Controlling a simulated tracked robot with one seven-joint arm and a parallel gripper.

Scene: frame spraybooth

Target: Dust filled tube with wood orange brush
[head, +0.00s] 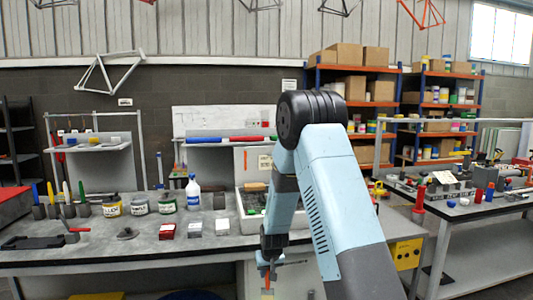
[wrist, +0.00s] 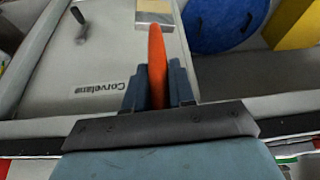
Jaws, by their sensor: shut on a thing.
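My gripper (head: 268,262) hangs low at the front of the bench, pointing down. It is shut on a slim orange handle, likely the wood orange brush (head: 268,280). In the wrist view the orange handle (wrist: 157,65) stands between the dark blue fingers (wrist: 158,90). A block with a pale top and grey band lies beyond its tip; I cannot tell whether it belongs to the brush.
Brushes with coloured handles (head: 58,195), jars (head: 139,205) and a white bottle (head: 193,192) stand on the bench (head: 105,255). A grey cabinet front marked Corvelane (wrist: 60,70) lies below my gripper. A yellow box (head: 406,254) is to the right, before a second bench (head: 470,207).

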